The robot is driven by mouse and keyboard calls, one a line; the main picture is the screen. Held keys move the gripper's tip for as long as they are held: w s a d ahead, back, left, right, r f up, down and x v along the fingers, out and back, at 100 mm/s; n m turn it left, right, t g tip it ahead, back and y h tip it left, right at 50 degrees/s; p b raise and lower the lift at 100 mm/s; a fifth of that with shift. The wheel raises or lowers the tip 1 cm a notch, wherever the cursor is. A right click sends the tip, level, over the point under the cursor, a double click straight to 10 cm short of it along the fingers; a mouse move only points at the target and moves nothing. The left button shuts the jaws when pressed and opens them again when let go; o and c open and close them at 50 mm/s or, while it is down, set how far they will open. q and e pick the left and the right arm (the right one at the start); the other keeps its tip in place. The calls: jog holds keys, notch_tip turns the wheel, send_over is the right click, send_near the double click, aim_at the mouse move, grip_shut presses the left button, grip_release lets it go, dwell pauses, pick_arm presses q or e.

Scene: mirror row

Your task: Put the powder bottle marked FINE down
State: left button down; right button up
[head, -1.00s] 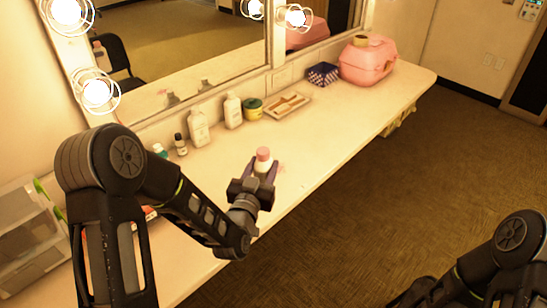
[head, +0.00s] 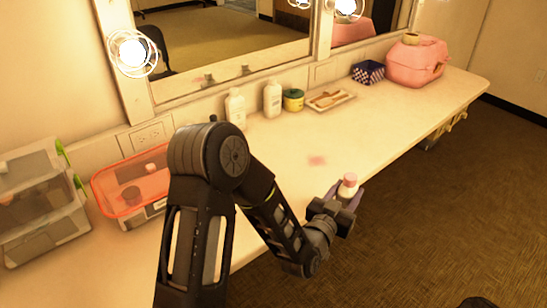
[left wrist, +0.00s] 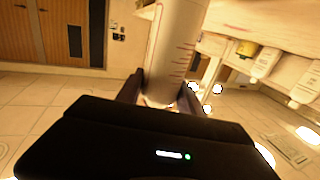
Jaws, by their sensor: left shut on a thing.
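A white bottle with a pink cap (head: 349,182) is held between the fingers of my left gripper (head: 347,195), near the counter's front edge. In the left wrist view the bottle (left wrist: 178,45) shows reddish marks on its pale side, with the dark fingers of my left gripper (left wrist: 160,93) on both sides of it. I cannot read the word FINE. I cannot tell whether its base touches the counter (head: 280,150). Two other white bottles stand at the back, one on the left (head: 236,110) and one on the right (head: 272,100). My right gripper is out of view.
A green-and-yellow jar (head: 293,100), a small tray (head: 330,101), a blue patterned box (head: 368,73) and a pink case (head: 416,64) line the mirror side. A red-rimmed bin (head: 108,190) and clear drawers (head: 40,215) are left. The middle is clear around a pink smudge (head: 317,160).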

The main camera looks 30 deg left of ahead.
pick_arm(q)
jog(key=shift+d+f, duration=0.1)
jog(key=shift+f, duration=0.35)
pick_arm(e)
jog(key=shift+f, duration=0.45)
